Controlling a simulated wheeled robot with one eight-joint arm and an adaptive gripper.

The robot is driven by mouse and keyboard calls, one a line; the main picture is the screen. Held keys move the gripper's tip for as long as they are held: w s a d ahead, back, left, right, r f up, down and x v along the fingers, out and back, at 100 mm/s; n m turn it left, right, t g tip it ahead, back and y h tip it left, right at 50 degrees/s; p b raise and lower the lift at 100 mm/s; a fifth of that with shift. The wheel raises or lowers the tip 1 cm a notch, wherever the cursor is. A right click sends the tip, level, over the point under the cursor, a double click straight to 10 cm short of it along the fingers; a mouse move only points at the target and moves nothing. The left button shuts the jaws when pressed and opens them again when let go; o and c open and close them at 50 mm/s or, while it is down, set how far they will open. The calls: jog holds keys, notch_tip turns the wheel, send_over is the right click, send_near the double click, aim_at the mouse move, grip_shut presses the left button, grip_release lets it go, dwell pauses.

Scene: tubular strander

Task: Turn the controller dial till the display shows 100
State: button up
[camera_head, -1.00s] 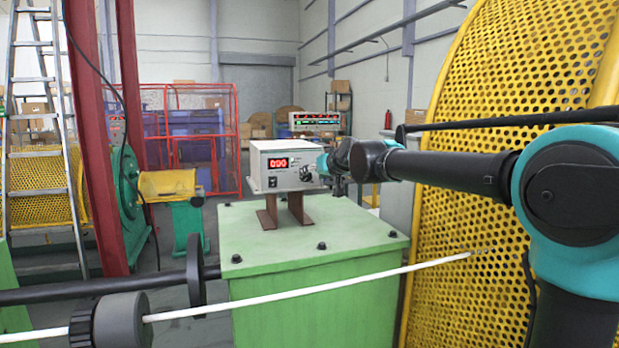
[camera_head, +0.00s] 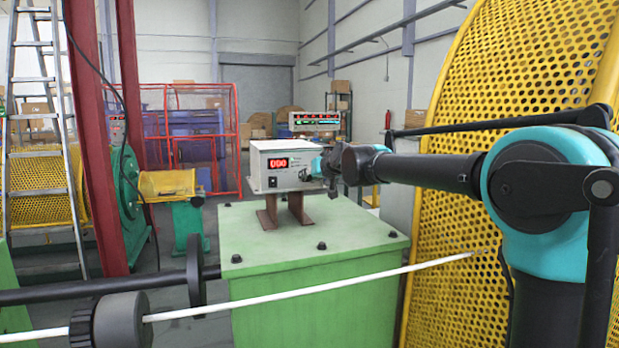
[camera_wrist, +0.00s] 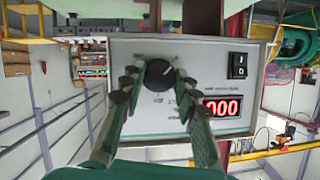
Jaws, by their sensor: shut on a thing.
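The controller (camera_head: 283,183) is a white box on brown brackets on top of the green cabinet. Its red display (camera_head: 278,163) reads 000; the display also shows in the wrist view (camera_wrist: 222,107), where the box appears upside down. The dial (camera_wrist: 160,74) is a round black knob with a pale pointer mark beside it. My gripper (camera_wrist: 158,80) is shut on the dial, one finger on each side of it. In the head view my gripper (camera_head: 314,168) is at the right part of the controller's front and hides the dial.
A yellow perforated guard (camera_head: 470,235) stands close on the right. A black switch (camera_wrist: 237,65) sits on the controller's face.

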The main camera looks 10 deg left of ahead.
jog(key=shift+c, duration=1.1)
jog(key=shift+w+d+f+m+y, duration=0.1)
jog(key=shift+m+y, duration=0.8)
jog(key=shift+m, duration=0.75)
jog(key=shift+d+f+m+y, duration=0.1)
jog(key=shift+m+y, duration=0.8)
jog(key=shift+m, duration=0.7)
jog(key=shift+w+f+m+y, duration=0.1)
jog(key=shift+m+y, duration=0.8)
jog(key=shift+m, duration=0.75)
